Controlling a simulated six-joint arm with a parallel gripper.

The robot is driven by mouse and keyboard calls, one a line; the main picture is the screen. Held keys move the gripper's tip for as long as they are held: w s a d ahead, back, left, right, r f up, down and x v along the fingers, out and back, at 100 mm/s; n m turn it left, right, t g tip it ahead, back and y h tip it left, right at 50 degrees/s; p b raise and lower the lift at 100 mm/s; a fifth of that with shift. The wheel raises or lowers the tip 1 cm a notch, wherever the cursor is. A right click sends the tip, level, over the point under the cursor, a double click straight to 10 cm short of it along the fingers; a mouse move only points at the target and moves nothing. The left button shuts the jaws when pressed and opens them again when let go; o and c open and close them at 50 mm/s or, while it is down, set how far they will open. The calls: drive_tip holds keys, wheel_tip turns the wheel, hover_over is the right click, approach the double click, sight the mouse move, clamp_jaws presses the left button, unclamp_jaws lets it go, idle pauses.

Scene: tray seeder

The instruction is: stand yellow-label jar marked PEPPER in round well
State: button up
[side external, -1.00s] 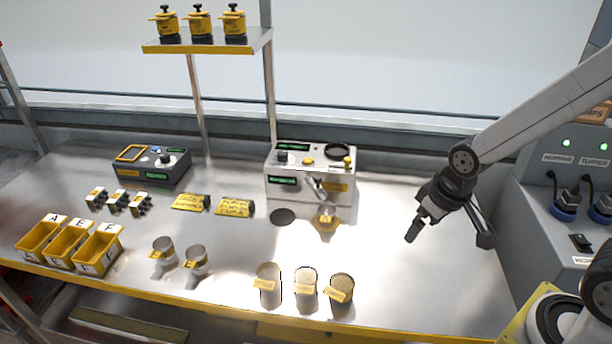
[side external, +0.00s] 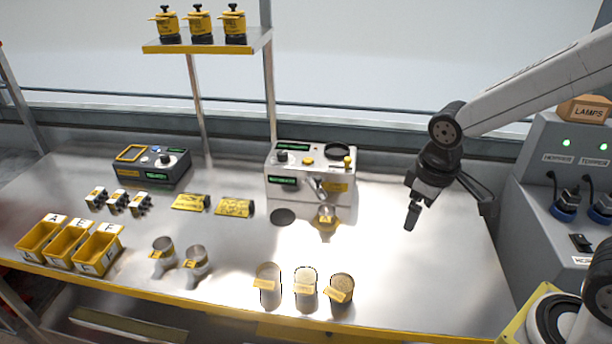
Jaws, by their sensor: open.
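Three jars with yellow labels stand upright in a row at the front of the bench: a left jar (side external: 268,272), a middle jar (side external: 305,276) and a right jar (side external: 341,283). The left and middle jars look pale inside, the right one brownish. Their lettering is too small to read, so I cannot tell which is PEPPER. A round black-rimmed well (side external: 337,150) is in the top of the white machine (side external: 312,178). My gripper (side external: 412,215) is open and empty, above the bench, right of the machine and behind and right of the jars.
A dark disc (side external: 283,217) and a small metal cup (side external: 326,217) are before the machine. Two metal cups (side external: 163,250), yellow bins (side external: 98,250), yellow packets (side external: 234,208) and a dark device (side external: 151,167) are left. A grey lamp console (side external: 570,180) stands right.

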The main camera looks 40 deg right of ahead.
drive_tip(key=w+a+n+h, duration=0.8)
drive_tip(key=a+n+h, duration=0.2)
drive_tip(key=a+n, duration=0.35)
drive_tip(key=s+a+n+t+h, duration=0.2)
drive_tip(key=a+n+t+h, duration=0.45)
drive_tip(key=a, duration=0.95)
approach(305, 286)
drive_tip(key=shift+w+a+f+n+y, duration=0.15)
drive_tip(key=shift+a+f+y, duration=0.1)
drive_tip(key=shift+a, duration=0.15)
drive_tip(key=shift+s+a+f+n+y, duration=0.1)
drive_tip(key=shift+a+n+y, duration=0.1)
drive_tip(key=shift+a, duration=0.2)
drive_tip(key=shift+w, duration=0.1)
drive_tip(key=shift+x, duration=3)
